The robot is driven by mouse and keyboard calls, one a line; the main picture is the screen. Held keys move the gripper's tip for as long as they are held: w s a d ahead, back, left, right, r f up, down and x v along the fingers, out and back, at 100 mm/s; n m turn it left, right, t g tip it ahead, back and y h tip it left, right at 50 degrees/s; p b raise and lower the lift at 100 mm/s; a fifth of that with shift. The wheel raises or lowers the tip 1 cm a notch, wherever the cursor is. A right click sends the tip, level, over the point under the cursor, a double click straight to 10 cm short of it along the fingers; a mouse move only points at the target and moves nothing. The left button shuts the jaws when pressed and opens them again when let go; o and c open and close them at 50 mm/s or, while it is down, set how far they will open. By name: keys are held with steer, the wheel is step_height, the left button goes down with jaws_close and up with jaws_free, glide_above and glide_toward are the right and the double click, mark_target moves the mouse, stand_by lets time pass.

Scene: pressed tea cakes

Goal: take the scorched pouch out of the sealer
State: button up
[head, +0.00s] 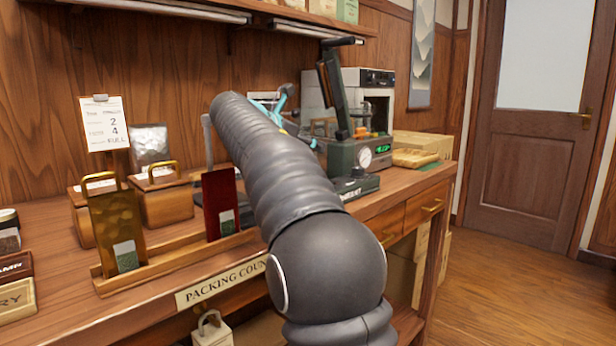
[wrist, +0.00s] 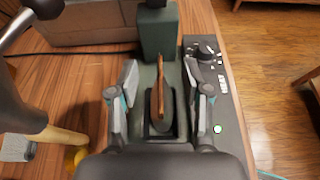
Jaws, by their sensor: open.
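The sealer (head: 350,155) is a dark green machine with a round gauge, a green-lit display and a raised lever, on the right part of the counter. It also shows from above in the wrist view (wrist: 158,35). A narrow brown upright piece, apparently the scorched pouch (wrist: 161,88), stands nearly edge-on in a dark slot of the sealer. My gripper (wrist: 160,82) is open, one finger on each side of this piece, with visible gaps. In the head view my gripper (head: 290,112) is mostly hidden behind my arm, beside the sealer.
A gold pouch (head: 117,232) and a red pouch (head: 219,203) stand in a wooden rack at the counter's front. Wooden boxes (head: 163,203) sit behind. A grey-white appliance (head: 379,95) stands behind the sealer. A yellow-ended wooden handle (wrist: 62,138) lies left of my gripper.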

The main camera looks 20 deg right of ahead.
steer(key=shift+c, duration=0.3)
jaws_close()
